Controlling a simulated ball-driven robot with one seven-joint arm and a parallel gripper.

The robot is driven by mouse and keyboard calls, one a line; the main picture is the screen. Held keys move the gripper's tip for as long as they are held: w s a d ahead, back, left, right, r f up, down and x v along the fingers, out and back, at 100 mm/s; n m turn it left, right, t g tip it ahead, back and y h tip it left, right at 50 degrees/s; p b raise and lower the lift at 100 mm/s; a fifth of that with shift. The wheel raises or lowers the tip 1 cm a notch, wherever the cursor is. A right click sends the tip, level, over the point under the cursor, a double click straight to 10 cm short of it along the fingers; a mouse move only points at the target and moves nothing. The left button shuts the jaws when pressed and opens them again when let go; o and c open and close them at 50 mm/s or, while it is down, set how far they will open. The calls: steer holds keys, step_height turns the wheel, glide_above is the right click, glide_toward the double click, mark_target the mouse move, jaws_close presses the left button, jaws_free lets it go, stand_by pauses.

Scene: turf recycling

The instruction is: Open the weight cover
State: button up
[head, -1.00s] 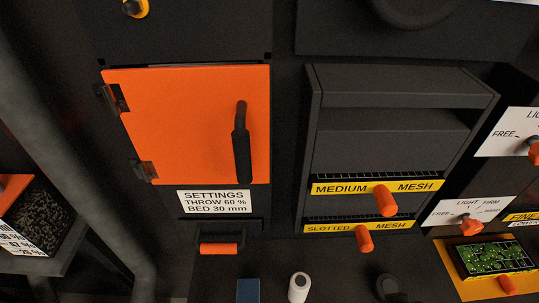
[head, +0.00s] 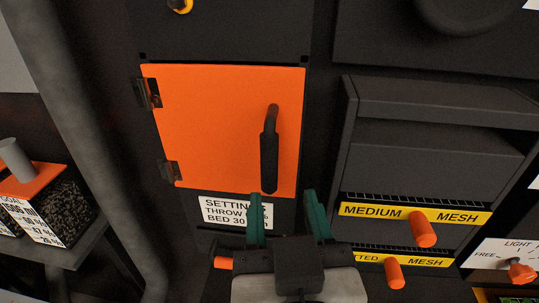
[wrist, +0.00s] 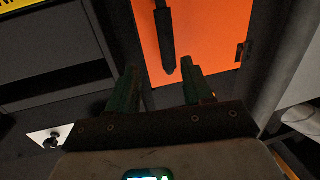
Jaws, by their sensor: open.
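The orange cover (head: 215,120) is shut flat against the dark machine front, with two dark hinges on its left edge in the head view. A black handle (head: 269,160) hangs on its right side. My gripper (head: 287,200) has green fingers spread apart and empty, below and slightly right of the handle's lower end in the head view. The wrist view shows the orange cover (wrist: 205,45) ahead, with the handle (wrist: 165,35) pointing down toward the gap between the open fingers (wrist: 160,80). The handle looks apart from both fingers.
A settings label (head: 222,211) sits under the cover, partly hidden by my gripper. To the right are a medium mesh drawer (head: 375,211) with an orange knob (head: 422,230) and another orange knob (head: 394,272) below. A grey pipe (head: 75,120) runs down the left.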

mark_target(270, 155)
steer(key=shift+t, duration=0.3)
steer(key=w+a, duration=0.1)
steer(key=w, duration=0.2)
steer(key=w+r+p, duration=0.1)
steer(key=w, duration=0.2)
steer(key=w+a+p, duration=0.1)
steer(key=w, duration=0.2)
steer(key=shift+w+a+r, duration=0.2)
steer(key=shift+w+a, duration=0.1)
steer(key=shift+w, duration=0.1)
jaws_close()
